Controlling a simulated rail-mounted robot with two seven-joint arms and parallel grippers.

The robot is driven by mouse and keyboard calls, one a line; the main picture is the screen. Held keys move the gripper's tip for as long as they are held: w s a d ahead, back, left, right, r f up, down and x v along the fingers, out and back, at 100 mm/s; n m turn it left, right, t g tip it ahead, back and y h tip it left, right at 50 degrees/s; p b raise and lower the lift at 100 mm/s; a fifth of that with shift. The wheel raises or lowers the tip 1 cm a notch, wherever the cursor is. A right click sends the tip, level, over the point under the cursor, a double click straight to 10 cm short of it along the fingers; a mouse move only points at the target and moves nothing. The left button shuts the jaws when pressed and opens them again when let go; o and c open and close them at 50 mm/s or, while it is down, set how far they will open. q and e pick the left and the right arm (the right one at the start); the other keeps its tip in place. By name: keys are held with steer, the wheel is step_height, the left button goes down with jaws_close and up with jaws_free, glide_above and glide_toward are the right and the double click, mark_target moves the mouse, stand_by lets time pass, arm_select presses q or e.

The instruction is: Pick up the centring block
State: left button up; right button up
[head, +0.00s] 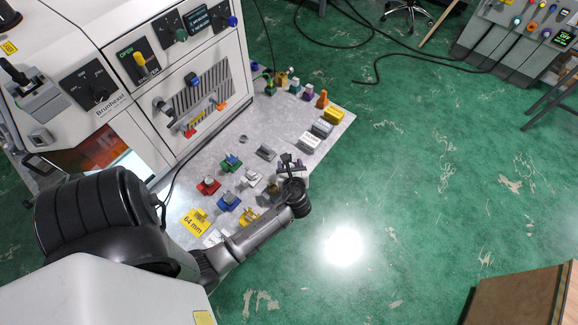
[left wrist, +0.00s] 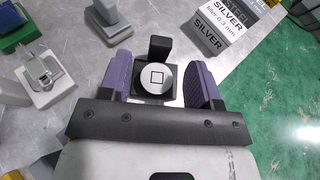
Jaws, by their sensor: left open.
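A dark block with a round silver top marked with a square (left wrist: 156,78) stands between my left gripper's fingers in the left wrist view; it looks like the centring block. A black upright post (left wrist: 160,48) rises just behind the disc. My left gripper (left wrist: 161,66) is open, with one purple-padded finger on each side of the block. Whether either pad touches it I cannot tell. In the head view my left gripper (head: 291,163) is over the right edge of the grey work surface (head: 268,122), and the block is largely hidden there. My right gripper is not in view.
Red (head: 208,185), green (head: 231,162), blue (head: 228,202) and pale grey (head: 250,179) fixtures stand left of my gripper. Silver-labelled boxes (left wrist: 222,24) stand close behind it. A white machine (head: 180,75) borders the surface's far left side. Green floor lies open to the right.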

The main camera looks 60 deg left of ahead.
arm_select(q)
steer(key=b+x, duration=0.1)
steer(key=x, duration=0.4)
steer(key=shift+w+r, duration=0.1)
steer(key=shift+r, duration=0.05)
jaws_close()
stand_by(0.4)
